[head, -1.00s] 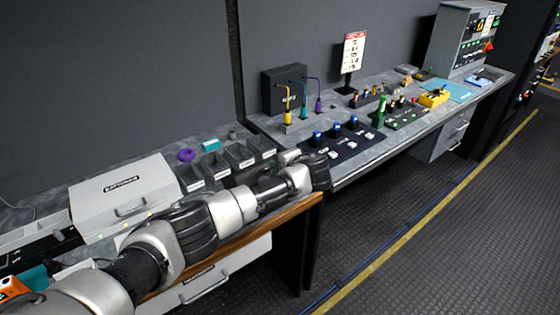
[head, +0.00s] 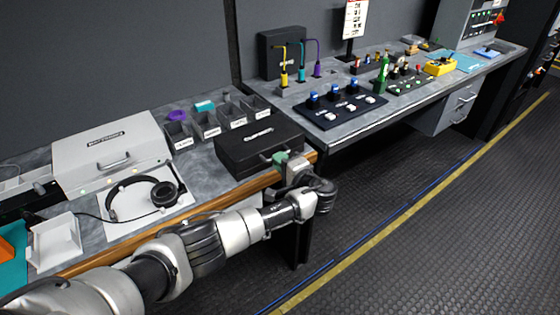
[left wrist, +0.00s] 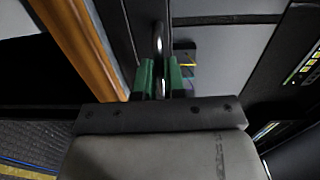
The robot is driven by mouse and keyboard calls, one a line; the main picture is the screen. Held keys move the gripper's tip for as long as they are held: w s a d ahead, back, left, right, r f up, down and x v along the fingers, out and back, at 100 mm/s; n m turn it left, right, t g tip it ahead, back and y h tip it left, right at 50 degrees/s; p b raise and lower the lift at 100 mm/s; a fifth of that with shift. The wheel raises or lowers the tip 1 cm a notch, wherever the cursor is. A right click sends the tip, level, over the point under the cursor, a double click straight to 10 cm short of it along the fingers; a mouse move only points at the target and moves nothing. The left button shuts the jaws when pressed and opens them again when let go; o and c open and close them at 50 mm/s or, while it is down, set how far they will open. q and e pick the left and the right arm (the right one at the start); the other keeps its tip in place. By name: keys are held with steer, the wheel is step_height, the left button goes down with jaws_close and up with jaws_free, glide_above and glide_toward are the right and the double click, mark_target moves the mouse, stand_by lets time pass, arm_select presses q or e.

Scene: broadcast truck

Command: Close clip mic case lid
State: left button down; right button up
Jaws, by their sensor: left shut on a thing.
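The black mic case (head: 245,158) lies on the desk near the wooden front edge. Its lid (head: 262,133), with a light label on top, looks down over the base; I cannot tell whether it is latched. My left gripper (head: 284,158) is at the case's front right, its green fingers against the front. In the left wrist view my left gripper (left wrist: 160,80) has its green fingers closed around a shiny metal bar (left wrist: 158,45) on the dark case front. The fingers partly hide that bar. My right gripper is in neither view.
Small labelled bins (head: 210,125) stand behind the case. A white case (head: 110,150) and headphones (head: 155,192) are to the left. A black control panel (head: 338,110) is on the desk to the right. The floor aisle is clear.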

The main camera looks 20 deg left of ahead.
arm_select(q)
steer(key=shift+s+f, duration=0.15)
steer(key=shift+f, duration=0.4)
steer(key=c, duration=1.2)
jaws_free()
steer(key=shift+r, duration=0.1)
steer(key=shift+d, duration=0.15)
steer(key=b+v, duration=0.1)
steer(key=v, duration=0.9)
steer(key=shift+d, duration=0.2)
